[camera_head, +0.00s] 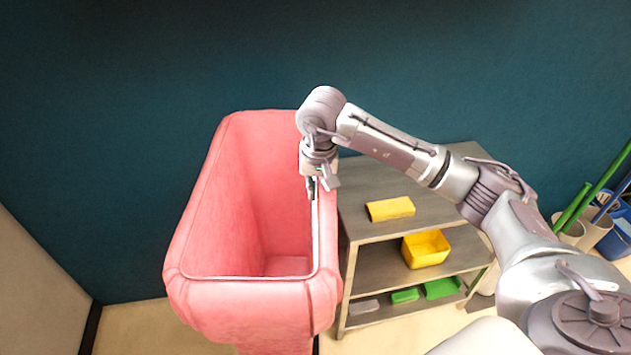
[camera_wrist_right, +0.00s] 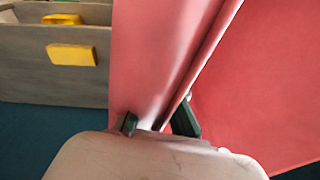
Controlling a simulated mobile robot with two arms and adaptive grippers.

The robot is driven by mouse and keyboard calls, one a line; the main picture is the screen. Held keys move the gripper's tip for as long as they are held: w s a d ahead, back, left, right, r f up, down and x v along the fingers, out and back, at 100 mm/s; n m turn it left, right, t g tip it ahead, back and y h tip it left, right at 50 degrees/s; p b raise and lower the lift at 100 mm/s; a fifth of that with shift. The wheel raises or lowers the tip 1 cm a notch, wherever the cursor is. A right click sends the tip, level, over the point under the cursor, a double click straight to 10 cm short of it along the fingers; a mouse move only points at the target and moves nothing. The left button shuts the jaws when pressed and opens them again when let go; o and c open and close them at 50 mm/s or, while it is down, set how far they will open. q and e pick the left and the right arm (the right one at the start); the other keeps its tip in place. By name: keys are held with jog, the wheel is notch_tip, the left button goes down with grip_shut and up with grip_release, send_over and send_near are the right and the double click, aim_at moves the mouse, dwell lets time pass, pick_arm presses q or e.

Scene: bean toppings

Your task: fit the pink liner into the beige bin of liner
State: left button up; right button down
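The pink liner (camera_head: 245,292) is draped over a tall bin shape in the head view, open at the top and folded over the rim. It lines the inside and hangs down the outside. No beige of the bin shows; the liner hides it. My right gripper (camera_head: 313,190) points down at the liner's right rim, toward the back. In the right wrist view, its two dark fingers (camera_wrist_right: 157,122) stand on either side of the liner's edge, close together, and appear shut on it. My left gripper is in neither view.
A grey shelf unit (camera_head: 385,190) stands right beside the liner, with a yellow block (camera_head: 390,208) on top and a yellow bin (camera_head: 425,248) and green items (camera_head: 440,288) lower down. Pots with green poles (camera_head: 572,212) stand far right. A dark teal wall is behind.

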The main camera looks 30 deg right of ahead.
notch_tip(320, 180, down, 38)
jog(key=b, duration=2.4)
jog(key=shift+w, duration=0.1)
jog(key=c, duration=1.2)
grip_release()
jog(key=shift+c, duration=0.2)
notch_tip(320, 180, up, 12)
jog(key=s, duration=0.2)
jog(key=shift+a, duration=0.2)
jog(key=shift+f, duration=0.1)
